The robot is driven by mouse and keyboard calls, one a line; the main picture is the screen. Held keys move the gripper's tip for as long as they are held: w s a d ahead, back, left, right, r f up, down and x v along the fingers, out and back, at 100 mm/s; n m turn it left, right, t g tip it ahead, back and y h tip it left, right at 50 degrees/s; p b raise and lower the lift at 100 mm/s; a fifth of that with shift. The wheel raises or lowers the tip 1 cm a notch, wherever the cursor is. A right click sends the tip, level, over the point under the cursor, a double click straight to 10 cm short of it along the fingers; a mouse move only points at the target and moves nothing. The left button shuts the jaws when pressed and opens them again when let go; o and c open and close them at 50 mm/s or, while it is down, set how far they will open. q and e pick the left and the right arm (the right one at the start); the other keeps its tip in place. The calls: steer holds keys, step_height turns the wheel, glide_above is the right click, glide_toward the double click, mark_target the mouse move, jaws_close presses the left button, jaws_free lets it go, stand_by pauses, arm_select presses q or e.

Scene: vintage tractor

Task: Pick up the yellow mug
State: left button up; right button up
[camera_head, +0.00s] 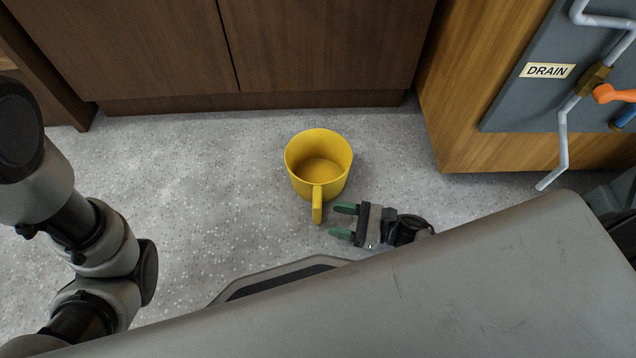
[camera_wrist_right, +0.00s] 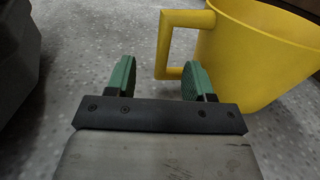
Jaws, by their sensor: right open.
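The yellow mug (camera_head: 330,168) stands upright and empty on the speckled grey floor, its handle toward me. In the right wrist view the mug (camera_wrist_right: 255,55) is at the upper right, its square handle pointing left. My right gripper (camera_head: 344,221) is open, with green fingertips, just right of and nearer than the handle in the head view. In the wrist view my right gripper (camera_wrist_right: 158,80) shows nothing between its fingers; the right finger is close to the handle's lower end, and I cannot tell whether they touch. My left gripper is not in view.
Dark wooden cabinets (camera_head: 160,50) stand behind the mug. Floor (camera_head: 215,190) is clear left of the mug.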

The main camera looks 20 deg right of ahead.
mark_target(318, 180)
steer(key=shift+x, duration=1)
steer(key=b+x, duration=0.3)
steer(key=x, duration=0.2)
steer(key=shift+w+d+r+b, duration=0.15)
steer(key=shift+b, duration=0.15)
steer(key=shift+w+a+r, duration=0.1)
steer(key=shift+w+a, duration=0.05)
steer(key=shift+a, duration=0.05)
steer(key=shift+c, duration=0.5)
jaws_close()
